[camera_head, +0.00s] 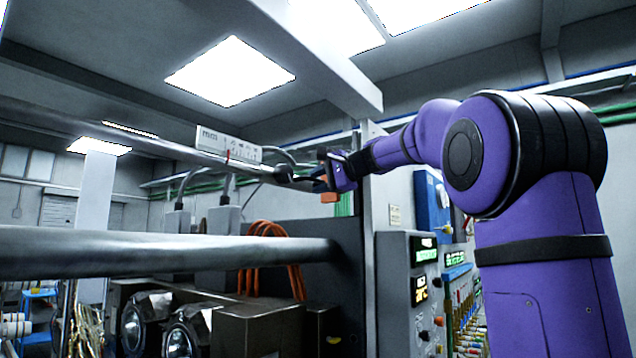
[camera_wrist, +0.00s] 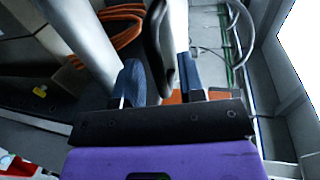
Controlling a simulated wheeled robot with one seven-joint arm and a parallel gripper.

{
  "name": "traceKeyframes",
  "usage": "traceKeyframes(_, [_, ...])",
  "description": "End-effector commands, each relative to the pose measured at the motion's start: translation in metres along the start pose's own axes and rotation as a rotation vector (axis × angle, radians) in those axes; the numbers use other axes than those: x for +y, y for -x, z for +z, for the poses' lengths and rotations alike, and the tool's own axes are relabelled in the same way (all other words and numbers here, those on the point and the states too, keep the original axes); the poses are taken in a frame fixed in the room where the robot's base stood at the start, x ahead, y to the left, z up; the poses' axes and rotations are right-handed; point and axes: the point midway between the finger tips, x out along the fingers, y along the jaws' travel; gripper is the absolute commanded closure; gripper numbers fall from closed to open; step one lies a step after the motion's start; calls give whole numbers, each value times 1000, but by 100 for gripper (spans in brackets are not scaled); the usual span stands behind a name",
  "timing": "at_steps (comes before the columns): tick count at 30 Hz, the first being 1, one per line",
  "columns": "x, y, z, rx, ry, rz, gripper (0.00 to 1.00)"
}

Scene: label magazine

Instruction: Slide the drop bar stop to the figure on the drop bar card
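The drop bar (camera_head: 130,138) appears to be the upper grey rail, running from the left edge toward my gripper. A dark rounded piece (camera_head: 284,174), likely the stop, sits at its right end. In the wrist view this dark piece (camera_wrist: 158,40) stands between the fingers. My gripper (camera_head: 318,178) is beside it, its two blue-grey fingers apart in the wrist view (camera_wrist: 160,82). Gaps seem to show, so contact is not clear. A white scale marked mm (camera_head: 215,139) with a red pointer is above the rail. A small pale card (camera_head: 395,215) hangs on the post; its writing is unreadable.
A thicker lower rail (camera_head: 160,248) crosses below the upper one. Orange cables (camera_head: 268,232) hang behind it. Round lamp-like fittings (camera_head: 180,335) are at the bottom.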

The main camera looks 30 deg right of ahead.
Motion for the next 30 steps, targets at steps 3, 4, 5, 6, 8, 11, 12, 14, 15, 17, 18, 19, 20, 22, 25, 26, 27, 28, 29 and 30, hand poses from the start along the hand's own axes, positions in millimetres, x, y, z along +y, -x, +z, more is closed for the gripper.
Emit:
traceKeyframes(3, [0,-4,0,0,0,0,64])
traceKeyframes(4, [0,-4,0,0,0,0,64])
traceKeyframes(5, [0,-4,0,0,0,0,64])
traceKeyframes(6, [0,-4,0,0,0,0,64])
traceKeyframes(8, [0,-4,0,0,0,0,64])
traceKeyframes(11, [0,-4,0,0,0,0,68])
traceKeyframes(12, [0,-4,0,0,0,0,77])
traceKeyframes(14, [0,-4,0,0,0,0,91])
traceKeyframes(15, [0,-4,0,0,0,0,100])
traceKeyframes(17, [0,-4,0,0,0,0,100])
traceKeyframes(18, [0,-4,0,0,0,0,100])
traceKeyframes(19, [0,-4,0,0,0,0,100])
traceKeyframes(20, [0,-4,0,0,0,0,100])
traceKeyframes(22, [0,-4,-2,1,0,0,100])
traceKeyframes(25, [0,-4,-10,5,1,0,100])
traceKeyframes(26, [0,-4,-13,4,0,1,100])
traceKeyframes(27, [0,-4,-18,4,-1,1,100])
traceKeyframes(28, [0,-4,-22,5,-1,1,100])
traceKeyframes(29, [0,-4,-26,6,0,1,100])
traceKeyframes(30, [0,-4,-30,4,0,0,100])
